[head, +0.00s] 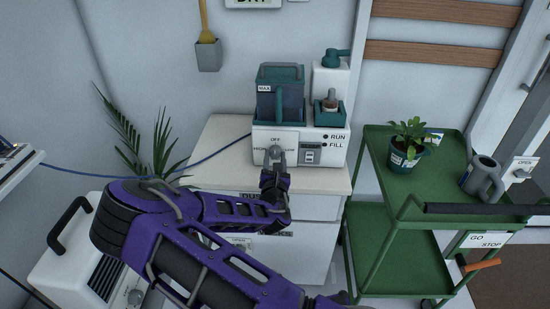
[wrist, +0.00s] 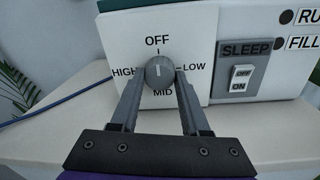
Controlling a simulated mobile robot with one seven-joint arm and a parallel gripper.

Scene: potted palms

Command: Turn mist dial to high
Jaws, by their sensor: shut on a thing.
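The grey mist dial (wrist: 159,70) is on the front of a white mister unit (head: 313,151). Around it are OFF at the top, LOW at right, MID below and HIGH at left. The dial's pale mark points up toward OFF, seemingly leaning slightly left. My gripper (wrist: 160,80) is shut on the dial, one finger on each side, reaching from below. In the head view, my gripper (head: 276,162) is at the unit's front left, and the dial is mostly hidden.
A SLEEP rocker switch (wrist: 242,77) is right of the dial. A teal tank (head: 280,95) and a pump bottle (head: 331,75) stand on or behind the unit. A green cart (head: 392,174) with a potted plant (head: 406,145) and a watering can (head: 483,178) is at right.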

